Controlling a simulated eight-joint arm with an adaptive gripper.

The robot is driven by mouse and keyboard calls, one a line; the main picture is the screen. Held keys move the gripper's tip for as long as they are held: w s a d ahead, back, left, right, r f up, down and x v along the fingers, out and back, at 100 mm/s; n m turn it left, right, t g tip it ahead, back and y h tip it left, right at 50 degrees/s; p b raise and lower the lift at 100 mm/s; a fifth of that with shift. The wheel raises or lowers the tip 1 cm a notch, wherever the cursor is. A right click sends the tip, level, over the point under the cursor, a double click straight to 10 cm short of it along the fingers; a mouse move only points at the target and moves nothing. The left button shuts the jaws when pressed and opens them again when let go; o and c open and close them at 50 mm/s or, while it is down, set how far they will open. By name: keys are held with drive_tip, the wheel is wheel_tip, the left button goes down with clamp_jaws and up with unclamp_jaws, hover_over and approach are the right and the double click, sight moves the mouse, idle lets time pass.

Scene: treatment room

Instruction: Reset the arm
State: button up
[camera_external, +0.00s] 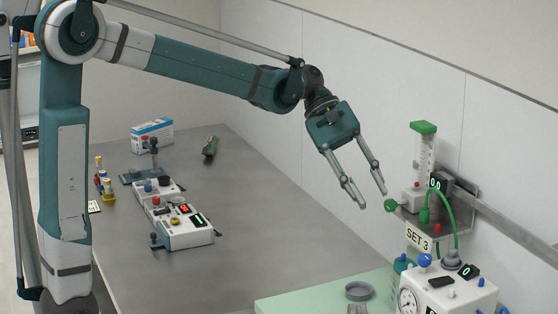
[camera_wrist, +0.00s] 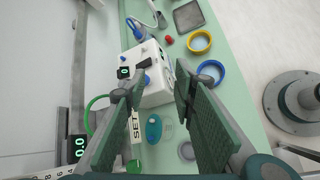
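My gripper (camera_external: 372,199) is raised in the air over the right part of the external view, to the left of the wall-mounted flow meter. Its two long fingers are spread apart with nothing between them, and they point down and to the right. In the wrist view the gripper (camera_wrist: 158,82) also shows open, with its textured finger pads facing each other. Beyond the fingertips lies a white device box (camera_wrist: 155,85) on a green surface. My arm reaches across from the left, with its forearm sloping gently down toward the wrist.
The white device with a gauge (camera_external: 443,293) stands on the green top (camera_external: 290,303), near a grey ring (camera_external: 359,291). A grey table (camera_external: 260,215) carries white instruments (camera_external: 180,222) and a carton (camera_external: 152,132).

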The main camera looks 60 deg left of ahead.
drive_tip(key=s+a+f+m+t+y, duration=0.1)
drive_tip(key=s+f+m+y, duration=0.2)
drive_tip(key=s, duration=0.7)
drive_tip(key=s+a+f+m+t+y, duration=0.1)
drive_tip(key=s+f+m+t+y, duration=0.1)
drive_tip(key=s+m, duration=0.4)
drive_tip(key=s+a+f+m+t+y, duration=0.1)
drive_tip(key=s+f+m+y, duration=0.3)
drive_tip(key=s, duration=0.9)
drive_tip(key=shift+s+a+f+m+t+y, duration=0.15)
drive_tip(key=shift+s+f+m+t+y, duration=0.25)
drive_tip(key=shift+f, duration=0.85)
drive_tip(key=shift+w, duration=0.1)
